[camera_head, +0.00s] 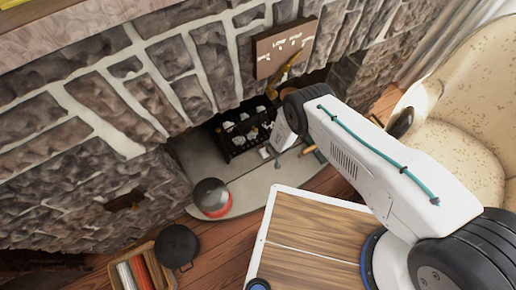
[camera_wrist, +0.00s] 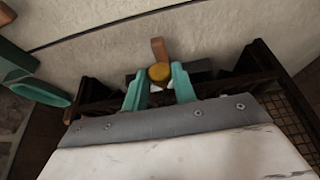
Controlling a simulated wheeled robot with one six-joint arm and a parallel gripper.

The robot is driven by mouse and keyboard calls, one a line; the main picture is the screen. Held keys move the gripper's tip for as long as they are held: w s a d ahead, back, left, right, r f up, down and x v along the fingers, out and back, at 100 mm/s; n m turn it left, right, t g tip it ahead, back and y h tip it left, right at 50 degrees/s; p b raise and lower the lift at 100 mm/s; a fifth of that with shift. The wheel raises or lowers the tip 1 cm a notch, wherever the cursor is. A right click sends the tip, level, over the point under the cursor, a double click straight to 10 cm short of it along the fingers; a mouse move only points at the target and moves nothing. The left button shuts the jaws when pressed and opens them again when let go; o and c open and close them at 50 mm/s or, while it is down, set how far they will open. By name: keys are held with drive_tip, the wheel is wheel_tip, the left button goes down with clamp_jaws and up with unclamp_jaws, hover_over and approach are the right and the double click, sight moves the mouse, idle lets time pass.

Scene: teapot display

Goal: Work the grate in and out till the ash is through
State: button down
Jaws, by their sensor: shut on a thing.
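The dark grate (camera_head: 232,143) stands in the fireplace opening in the head view, with pale lumps in it. In the wrist view its dark frame (camera_wrist: 262,65) spans the area ahead of my gripper. My gripper (camera_wrist: 158,75) has its two teal fingers on either side of a round brass-yellow knob (camera_wrist: 159,71) and is shut on it. A brown wooden piece (camera_wrist: 158,47) shows just behind the knob. In the head view my arm reaches to the right side of the grate, and the fingertips are not clear there. I cannot make out the ash under the grate.
A pale hearth slab (camera_head: 245,190) lies before the fireplace, with a grey-and-red round object (camera_head: 212,197) on it. A box of sticks (camera_head: 140,270) and a black pan (camera_head: 177,245) are lower left. An armchair (camera_head: 455,130) stands right.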

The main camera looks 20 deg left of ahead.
drive_tip(key=shift+s+d+f, duration=0.1)
drive_tip(key=shift+s+d, duration=0.1)
drive_tip(key=shift+s, duration=0.05)
drive_tip(key=c, duration=1.1)
unclamp_jaws()
drive_tip(key=shift+c, duration=0.2)
drive_tip(key=shift+w, duration=0.1)
drive_tip(key=v, duration=0.8)
